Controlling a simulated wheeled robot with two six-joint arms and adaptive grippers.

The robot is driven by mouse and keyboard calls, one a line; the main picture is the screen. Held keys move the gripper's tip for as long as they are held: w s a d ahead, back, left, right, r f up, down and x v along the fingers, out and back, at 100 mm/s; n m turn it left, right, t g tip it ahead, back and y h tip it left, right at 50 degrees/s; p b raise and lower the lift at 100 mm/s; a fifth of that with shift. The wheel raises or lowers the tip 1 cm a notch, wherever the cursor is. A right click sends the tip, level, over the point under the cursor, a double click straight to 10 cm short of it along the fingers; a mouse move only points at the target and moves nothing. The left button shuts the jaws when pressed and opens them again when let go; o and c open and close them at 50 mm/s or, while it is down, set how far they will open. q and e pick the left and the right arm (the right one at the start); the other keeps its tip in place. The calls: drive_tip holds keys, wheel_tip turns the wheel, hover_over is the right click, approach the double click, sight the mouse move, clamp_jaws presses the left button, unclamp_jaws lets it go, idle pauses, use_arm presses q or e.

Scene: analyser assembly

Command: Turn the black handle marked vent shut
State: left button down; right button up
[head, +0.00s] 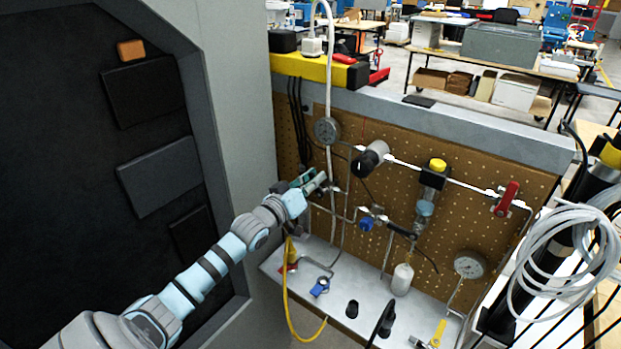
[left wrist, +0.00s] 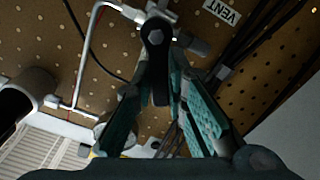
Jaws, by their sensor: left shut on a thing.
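The black handle (left wrist: 156,62) shows in the left wrist view as a long lever with a rounded end, fixed to a valve on the pegboard. A white label reading VENT (left wrist: 222,11) is beside it. My left gripper (left wrist: 164,82) has its teal fingers on both sides of the handle and is shut on it. In the head view my left gripper (head: 308,184) is at the left part of the pegboard and hides most of the handle. My right gripper is not in view.
The pegboard (head: 465,210) carries metal tubing, a red-handled valve (head: 507,197), a blue knob (head: 366,224) and an upper gauge (head: 327,130). A white hose (head: 330,60) hangs down close to my left gripper. A grey cabinet wall (head: 240,110) stands left of the board.

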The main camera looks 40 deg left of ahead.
use_arm(q)
drive_tip(key=m, duration=0.2)
drive_tip(key=d+m, duration=0.1)
drive_tip(key=m, duration=0.1)
drive_tip(key=shift+d+r, duration=0.1)
drive_tip(key=shift+r, duration=0.05)
idle(1.2)
drive_tip(key=c, duration=1.7)
unclamp_jaws()
drive_tip(key=shift+d, duration=0.15)
drive_tip(key=shift+o, duration=0.5)
drive_tip(key=shift+d+r, duration=0.15)
drive_tip(key=shift+d, duration=0.1)
drive_tip(key=shift+a, duration=0.1)
